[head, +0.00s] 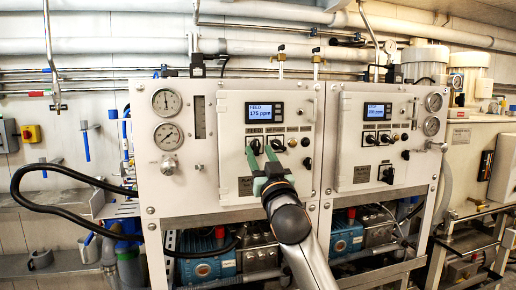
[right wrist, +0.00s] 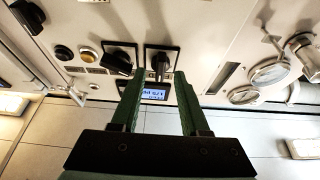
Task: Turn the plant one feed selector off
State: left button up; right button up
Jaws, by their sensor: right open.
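The plant one feed selector is a black knob on a dark square plate, under the FEED label of the left white panel (head: 230,160). In the head view its knob (head: 256,146) shows between my green fingertips. In the right wrist view, which is upside down, the feed selector (right wrist: 160,65) stands upright between the finger ends. My right gripper (head: 261,152) is open, with its fingers on either side of the knob; I cannot tell whether they touch it. It also shows in the right wrist view (right wrist: 158,85). My left gripper is not in view.
A second selector (right wrist: 118,62) sits close beside one finger, tilted. The lit display (head: 264,112) reads FEED 175 ppm. Gauges (head: 167,136) are at the panel's left. A similar panel (head: 372,150) stands to the right. A black hose (head: 60,170) loops at left.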

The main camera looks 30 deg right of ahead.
jog(key=shift+x, duration=1)
jog(key=shift+c, duration=0.2)
grip_shut()
